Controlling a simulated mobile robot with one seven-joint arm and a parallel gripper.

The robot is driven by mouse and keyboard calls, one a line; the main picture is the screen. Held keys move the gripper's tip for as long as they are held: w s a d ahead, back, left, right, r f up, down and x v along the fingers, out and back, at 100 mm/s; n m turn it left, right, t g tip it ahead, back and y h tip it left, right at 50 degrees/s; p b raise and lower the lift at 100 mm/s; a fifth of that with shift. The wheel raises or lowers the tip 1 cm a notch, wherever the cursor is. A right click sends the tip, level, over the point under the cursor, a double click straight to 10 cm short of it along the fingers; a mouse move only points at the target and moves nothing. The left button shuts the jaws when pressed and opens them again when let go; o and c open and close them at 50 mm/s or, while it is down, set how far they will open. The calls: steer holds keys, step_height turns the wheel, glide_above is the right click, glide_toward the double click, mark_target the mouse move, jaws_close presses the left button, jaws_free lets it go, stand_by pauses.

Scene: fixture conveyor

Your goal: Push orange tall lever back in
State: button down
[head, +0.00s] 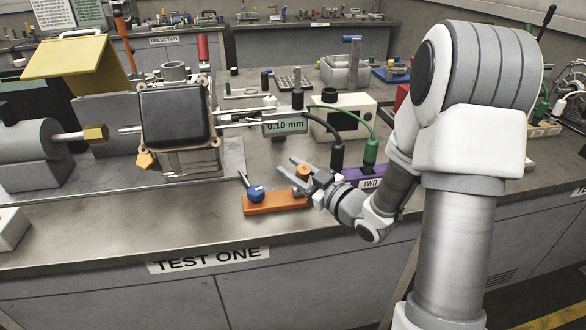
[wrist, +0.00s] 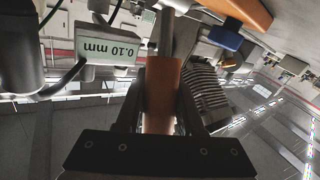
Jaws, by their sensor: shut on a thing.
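An orange lever handle (head: 303,171) stands at the right end of an orange base block (head: 276,204) near the front of the bench. My gripper (head: 298,172) is around this handle, with one finger on each side. In the wrist view the orange handle (wrist: 162,92) sits between my fingers, with a grey shaft (wrist: 167,32) beyond it. My gripper is shut on it. A second lever with a blue knob (head: 256,193) stands beside it on the same block; the blue knob also shows in the wrist view (wrist: 224,38). The lever's foot is hidden.
A purple block marked TWO (head: 366,176) with black and green plugs is close to my gripper's right. A 0.10 mm display (head: 286,126) and a white box (head: 342,115) stand behind. A clamped black part (head: 174,117) is at left. A taller orange rod (head: 125,47) stands farther back.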

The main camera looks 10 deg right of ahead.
steer(key=shift+w+r+p, duration=0.1)
steer(key=shift+p, duration=0.25)
steer(key=shift+w+r+m+g+p, duration=0.2)
steer(key=shift+w+m+g+p, duration=0.15)
steer(key=shift+p, duration=0.55)
steer(key=shift+w+r+m+g+h+p, duration=0.1)
steer(key=shift+w+m+g+h+p, duration=0.3)
steer(key=shift+p, duration=0.85)
steer(key=w+g+p, duration=0.1)
steer(key=g+p, duration=0.1)
steer(key=p, duration=0.3)
steer(key=shift+w+m+h, duration=0.35)
steer(key=shift+h, duration=0.05)
steer(key=w+f+g+p, duration=0.1)
steer(key=p, duration=0.4)
steer(key=w+f+m+g+p, duration=0.1)
steer(key=g+p, duration=0.1)
steer(key=p, duration=0.3)
steer(key=w+g+h+p, duration=0.1)
steer(key=p, duration=0.4)
steer(key=shift+w+f+m+g+p, duration=0.1)
steer(key=shift+f+m+g+p, duration=0.25)
steer(key=shift+f+m+p, duration=0.05)
steer(key=shift+f, duration=0.15)
